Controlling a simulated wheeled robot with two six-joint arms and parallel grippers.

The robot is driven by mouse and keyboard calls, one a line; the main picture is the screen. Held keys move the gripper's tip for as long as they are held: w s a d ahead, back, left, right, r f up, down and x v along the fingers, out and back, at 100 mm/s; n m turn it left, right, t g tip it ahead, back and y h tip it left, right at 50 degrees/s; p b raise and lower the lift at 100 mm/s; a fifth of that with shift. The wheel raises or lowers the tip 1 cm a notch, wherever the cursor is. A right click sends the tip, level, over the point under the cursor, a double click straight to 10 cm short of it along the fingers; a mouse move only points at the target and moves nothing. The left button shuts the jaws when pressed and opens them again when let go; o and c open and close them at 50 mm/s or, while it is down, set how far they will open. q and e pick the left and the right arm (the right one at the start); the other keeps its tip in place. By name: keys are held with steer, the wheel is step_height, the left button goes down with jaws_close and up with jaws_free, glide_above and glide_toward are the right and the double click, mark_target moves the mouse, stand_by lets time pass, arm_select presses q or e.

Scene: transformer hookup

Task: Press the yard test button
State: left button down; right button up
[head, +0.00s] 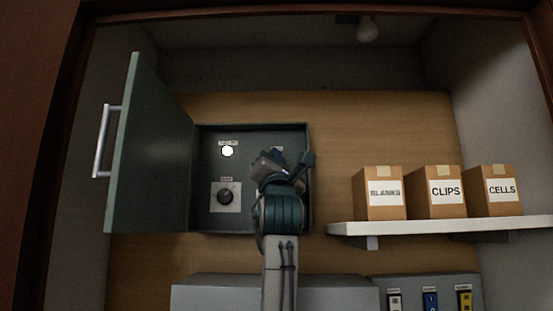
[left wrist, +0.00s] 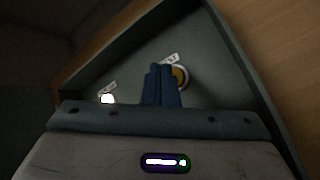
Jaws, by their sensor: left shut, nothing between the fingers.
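An open green panel box (head: 200,130) is on the back wall, its door (head: 150,150) swung out to the left. My left gripper (head: 277,157) reaches into the right half of the box. In the left wrist view its blue fingers (left wrist: 160,70) are shut and empty. A round yellow button (left wrist: 181,77) with a pale ring sits just right of the fingertips, partly covered by them. A small label is above it, too blurred to read. I cannot tell whether the fingertips touch the button. In the head view my arm hides the button.
A lit white lamp (head: 227,151) and a black rotary knob (head: 225,196) are in the box's left half. A white shelf (head: 440,226) with cartons marked BLANKS (head: 380,200), CLIPS and CELLS is on the right. Grey housings (head: 220,293) stand below.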

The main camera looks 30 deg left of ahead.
arm_select(q)
steer(key=s+d, duration=0.1)
steer(key=s+b, duration=0.1)
steer(key=s+d+b, duration=0.1)
steer(key=s, duration=0.1)
steer(key=shift+s+d, duration=0.1)
steer(key=shift+d, duration=0.2)
stand_by(0.8)
